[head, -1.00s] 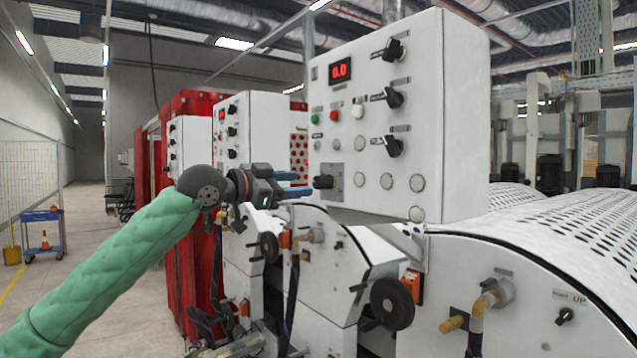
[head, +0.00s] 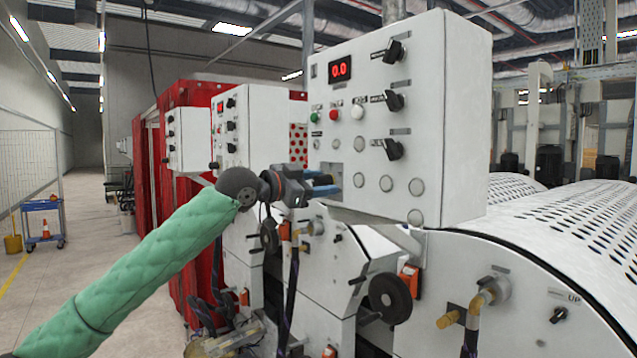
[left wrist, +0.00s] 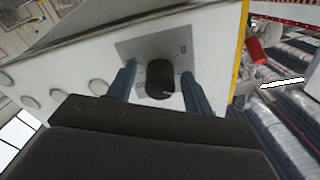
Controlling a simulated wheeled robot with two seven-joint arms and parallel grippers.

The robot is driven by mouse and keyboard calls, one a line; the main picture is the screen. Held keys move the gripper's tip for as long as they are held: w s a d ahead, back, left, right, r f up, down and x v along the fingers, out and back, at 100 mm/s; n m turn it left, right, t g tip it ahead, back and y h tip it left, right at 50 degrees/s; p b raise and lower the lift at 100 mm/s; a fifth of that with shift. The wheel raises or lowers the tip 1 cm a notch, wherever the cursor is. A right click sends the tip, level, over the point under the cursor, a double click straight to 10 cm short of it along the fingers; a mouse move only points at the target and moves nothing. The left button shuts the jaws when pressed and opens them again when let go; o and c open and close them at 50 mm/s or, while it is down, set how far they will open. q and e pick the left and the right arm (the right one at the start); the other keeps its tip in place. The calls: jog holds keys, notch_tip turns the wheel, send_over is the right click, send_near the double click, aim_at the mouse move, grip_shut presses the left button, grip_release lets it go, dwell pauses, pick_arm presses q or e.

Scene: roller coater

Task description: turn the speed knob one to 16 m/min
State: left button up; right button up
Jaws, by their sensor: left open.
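A white control box (head: 450,120) carries a red display (head: 340,69) reading 0.0. Three black knobs line its front: top (head: 394,51), middle (head: 393,100) and lower (head: 393,148); their labels are too small to read. In the left wrist view another black knob (left wrist: 160,80) sits on a grey square plate (left wrist: 130,48). My left gripper (head: 325,185) is at the box's lower left corner, open, its blue fingers on either side of that knob, with gaps visible. In the head view the gripper hides this knob. My right gripper is out of view.
Green (head: 315,117), red (head: 334,114) and white (head: 357,112) buttons sit above my gripper. A black handwheel (head: 390,298) and a hose lie below. Similar boxes (head: 262,125) stand behind.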

pick_arm(q)
jog(key=c, duration=1)
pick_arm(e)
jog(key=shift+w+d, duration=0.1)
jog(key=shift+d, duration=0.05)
pick_arm(q)
jog(key=shift+o, duration=0.2)
jog(key=shift+m, duration=1.3)
jog(key=m, duration=0.3)
jog(key=shift+m+b, duration=0.3)
jog(key=shift+m, duration=0.8)
jog(key=shift+r+m, duration=0.1)
jog(key=shift+m, duration=1)
jog(key=shift+m+p, duration=0.4)
jog(key=shift+m, duration=0.5)
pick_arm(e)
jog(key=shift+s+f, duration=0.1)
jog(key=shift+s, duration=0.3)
